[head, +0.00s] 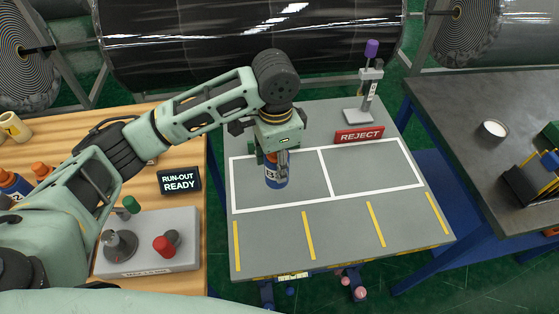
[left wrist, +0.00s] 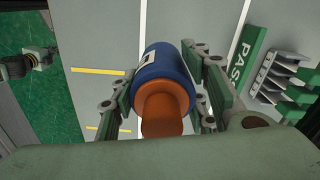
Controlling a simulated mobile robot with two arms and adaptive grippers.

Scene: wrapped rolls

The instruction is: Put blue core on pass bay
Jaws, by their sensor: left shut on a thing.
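The blue core (head: 276,176), with a white label, stands roughly upright in my left gripper (head: 277,153). In the left wrist view the blue core (left wrist: 160,80) shows an orange end (left wrist: 163,110) towards the camera, with a finger on each side. My left gripper is shut on it, over the left white-outlined bay (head: 305,184) of the grey table. I cannot tell whether its lower end touches the table. The green PASS sign (left wrist: 241,65) lies beside this bay in the left wrist view; my arm hides it in the head view. My right gripper is not in view.
A red REJECT sign (head: 359,135) and a stand with a purple top (head: 371,48) are behind the right bay, which is empty. A control box (head: 150,258) and RUN-OUT READY sign (head: 180,181) sit on the wooden bench. A dark bench (head: 470,90) stands right.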

